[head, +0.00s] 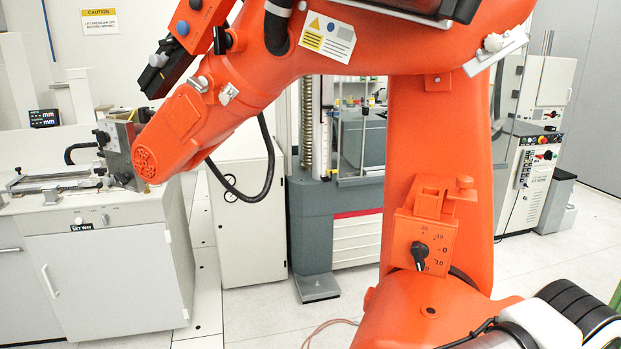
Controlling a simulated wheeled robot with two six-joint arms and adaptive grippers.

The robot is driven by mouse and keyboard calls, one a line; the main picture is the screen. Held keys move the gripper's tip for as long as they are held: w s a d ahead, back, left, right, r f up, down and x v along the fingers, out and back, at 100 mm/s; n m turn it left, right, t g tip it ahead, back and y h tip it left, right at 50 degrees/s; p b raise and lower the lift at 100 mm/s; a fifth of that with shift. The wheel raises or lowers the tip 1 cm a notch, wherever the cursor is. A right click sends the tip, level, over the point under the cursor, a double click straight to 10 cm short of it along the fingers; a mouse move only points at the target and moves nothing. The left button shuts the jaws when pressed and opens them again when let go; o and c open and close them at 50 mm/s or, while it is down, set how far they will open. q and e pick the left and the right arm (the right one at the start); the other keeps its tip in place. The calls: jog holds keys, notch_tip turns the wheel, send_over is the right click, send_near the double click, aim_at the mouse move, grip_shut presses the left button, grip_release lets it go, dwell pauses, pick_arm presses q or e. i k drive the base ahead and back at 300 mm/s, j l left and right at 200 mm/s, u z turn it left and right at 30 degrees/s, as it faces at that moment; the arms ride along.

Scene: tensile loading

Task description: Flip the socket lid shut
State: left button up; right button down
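I cannot clearly make out a socket lid. A small orange box (425,256) with a black dial and scale marks sits on the upright orange column. An orange flap-like piece (432,203) with a small knob stands at the top of this box. I cannot tell whether that piece is a lid, or whether it is open.
A large orange jointed arm (338,72) spans the upper view and blocks much behind it. A white bench (100,226) with a metal fixture stands at the left. A grey testing machine (337,225) stands behind, a white control cabinet (528,175) at right. Pale floor shows between.

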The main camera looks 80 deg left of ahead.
aim_at(463, 193)
jog(key=k+u, duration=0.15)
jog(key=u, duration=1.3)
